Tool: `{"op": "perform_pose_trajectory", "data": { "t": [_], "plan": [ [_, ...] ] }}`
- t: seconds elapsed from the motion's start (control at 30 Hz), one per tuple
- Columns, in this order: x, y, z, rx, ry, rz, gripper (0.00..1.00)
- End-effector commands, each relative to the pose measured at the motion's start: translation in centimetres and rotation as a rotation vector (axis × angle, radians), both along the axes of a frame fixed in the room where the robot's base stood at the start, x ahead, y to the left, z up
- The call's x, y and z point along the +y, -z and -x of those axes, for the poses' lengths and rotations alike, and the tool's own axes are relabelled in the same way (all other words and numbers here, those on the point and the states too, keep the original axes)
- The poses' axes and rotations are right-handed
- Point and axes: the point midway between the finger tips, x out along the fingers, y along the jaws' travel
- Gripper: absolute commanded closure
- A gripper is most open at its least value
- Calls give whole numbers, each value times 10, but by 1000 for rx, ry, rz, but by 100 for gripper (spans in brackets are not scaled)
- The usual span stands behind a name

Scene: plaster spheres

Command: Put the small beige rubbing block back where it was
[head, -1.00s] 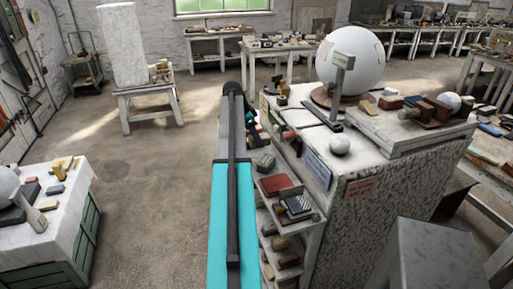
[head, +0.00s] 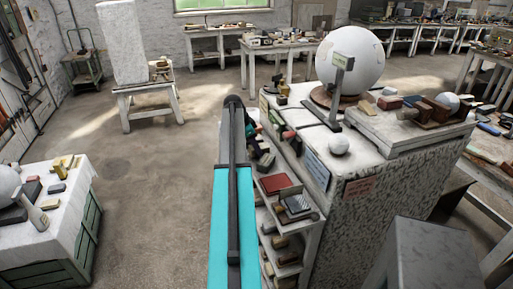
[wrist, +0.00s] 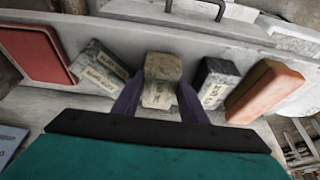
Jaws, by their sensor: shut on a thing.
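The small beige rubbing block (wrist: 162,68) is in the middle of the wrist view, with a pale lettered label on its near face. My gripper (wrist: 159,92) is shut on it, one dark finger on each side. The block is at a pale shelf, between a grey lettered block (wrist: 98,68) on the left and a dark block with a pale lettered face (wrist: 213,84) on the right. I cannot tell whether it touches the shelf. In the head view my gripper is beside the shelves on the left of the plaster-topped stand, largely hidden by my arm, and the block cannot be made out.
A red block (wrist: 35,52) lies at the far left of the wrist view and an orange-red block (wrist: 265,92) at the right. A large white sphere (head: 350,67) and a small white ball (head: 339,145) stand on the stand top. The floor (head: 150,200) left of my arm is clear.

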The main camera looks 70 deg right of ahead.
Motion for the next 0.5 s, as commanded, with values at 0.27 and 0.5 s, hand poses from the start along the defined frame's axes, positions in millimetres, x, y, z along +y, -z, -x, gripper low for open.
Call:
{"op": "perform_pose_trajectory", "data": {
  "t": [0.27, 0.5],
  "plan": [
    [0, 8, 0, 1, 0, 1, 90],
    [0, 10, 0, 1, 0, 1, 90]
  ]
}}
